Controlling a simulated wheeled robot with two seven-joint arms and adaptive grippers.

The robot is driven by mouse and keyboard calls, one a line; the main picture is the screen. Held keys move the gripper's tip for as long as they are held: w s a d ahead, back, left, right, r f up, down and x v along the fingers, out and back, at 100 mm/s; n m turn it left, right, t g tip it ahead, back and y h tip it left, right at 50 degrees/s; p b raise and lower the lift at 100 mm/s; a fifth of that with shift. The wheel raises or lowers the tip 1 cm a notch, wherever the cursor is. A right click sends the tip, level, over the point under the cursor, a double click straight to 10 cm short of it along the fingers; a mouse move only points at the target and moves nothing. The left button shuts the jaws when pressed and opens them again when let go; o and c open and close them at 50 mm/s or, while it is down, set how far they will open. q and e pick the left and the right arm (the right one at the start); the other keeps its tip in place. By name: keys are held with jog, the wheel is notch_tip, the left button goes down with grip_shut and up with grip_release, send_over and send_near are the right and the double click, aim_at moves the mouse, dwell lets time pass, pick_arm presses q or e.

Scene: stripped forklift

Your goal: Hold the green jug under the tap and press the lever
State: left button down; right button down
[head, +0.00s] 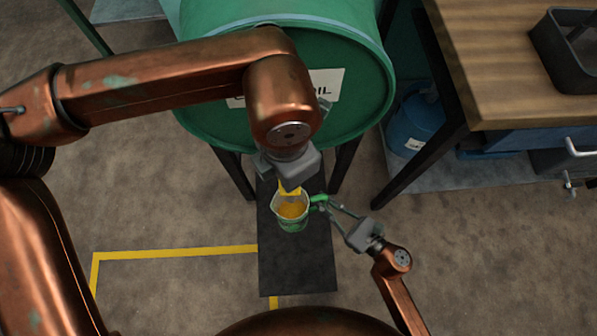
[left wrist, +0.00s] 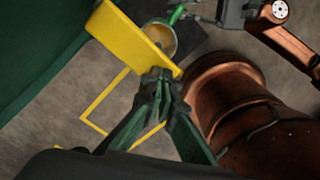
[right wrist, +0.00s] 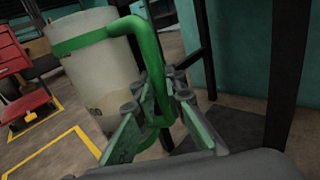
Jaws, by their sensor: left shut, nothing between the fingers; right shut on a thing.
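The green jug (head: 291,222) is a pale, translucent vessel with a green band and green handle. It is upright below the yellow lever (head: 290,190), with amber liquid showing inside. My right gripper (head: 320,204) is shut on its handle (right wrist: 150,60), right of the jug body (right wrist: 105,80). My left gripper (left wrist: 160,80) is shut and empty, its fingertips at the end of the yellow lever (left wrist: 130,38); I cannot tell whether they touch. In the head view, my left wrist hides its fingers and the tap spout. The green drum (head: 230,125) lies on its side behind.
The drum's dark stand legs (head: 235,175) flank the jug. A black mat (head: 297,270) lies on the floor below. A wooden bench (head: 500,70) with a dark tray (head: 565,55) stands right, near a blue container (head: 415,120). Floor at lower left is clear.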

pick_arm(q)
jog(key=shift+f, duration=0.95)
pick_arm(e)
jog(key=shift+r, duration=0.15)
pick_arm(q)
jog(key=shift+r, duration=2.65)
pick_arm(e)
jog(key=shift+s, duration=0.1)
